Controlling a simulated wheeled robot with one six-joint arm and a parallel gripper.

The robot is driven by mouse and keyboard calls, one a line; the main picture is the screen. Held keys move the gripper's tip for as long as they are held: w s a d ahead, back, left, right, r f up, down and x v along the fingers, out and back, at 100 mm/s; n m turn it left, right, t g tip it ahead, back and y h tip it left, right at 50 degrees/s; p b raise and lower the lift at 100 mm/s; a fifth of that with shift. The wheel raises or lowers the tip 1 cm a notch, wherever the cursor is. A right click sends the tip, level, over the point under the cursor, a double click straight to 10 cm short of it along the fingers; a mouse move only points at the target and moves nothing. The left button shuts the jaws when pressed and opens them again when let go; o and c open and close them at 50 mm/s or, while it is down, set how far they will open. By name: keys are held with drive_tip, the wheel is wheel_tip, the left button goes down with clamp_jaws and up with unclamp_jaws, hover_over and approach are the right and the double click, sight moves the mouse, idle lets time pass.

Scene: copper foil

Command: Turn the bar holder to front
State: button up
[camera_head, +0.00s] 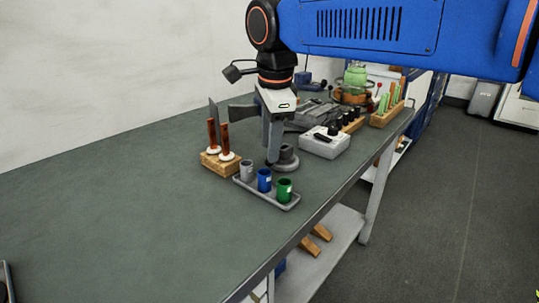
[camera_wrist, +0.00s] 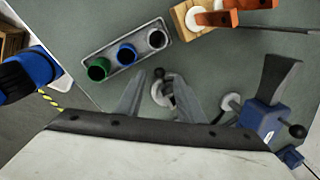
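My gripper (camera_wrist: 158,78) reaches down over the bench, and its two fingers are apart in the wrist view. Between and below them is a small grey fixture, which looks like the bar holder (camera_wrist: 163,94), with a pale round base and a dark knob. The fingers show no clear contact with it. In the head view my gripper (camera_head: 271,160) points down just left of the grey round base of the bar holder (camera_head: 288,158). The arm hides part of the holder there, and I cannot tell which way it faces.
A grey tray (camera_head: 268,197) with grey, blue and green cups stands close in front. A wooden block (camera_head: 222,164) with brown-handled tools is left of it. A white box (camera_head: 324,143) stands to the right. A blue vise-like tool (camera_wrist: 262,117) is near the right finger. The bench's left is clear.

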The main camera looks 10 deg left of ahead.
drive_tip(key=shift+w+a+f, duration=0.1)
drive_tip(key=shift+w+f, duration=0.05)
drive_tip(key=shift+f, duration=0.8)
drive_tip(key=shift+w+a+f, duration=0.1)
drive_tip(key=shift+w+f, duration=0.05)
drive_tip(key=shift+f, duration=0.75)
clamp_jaws()
drive_tip(key=shift+d, duration=0.1)
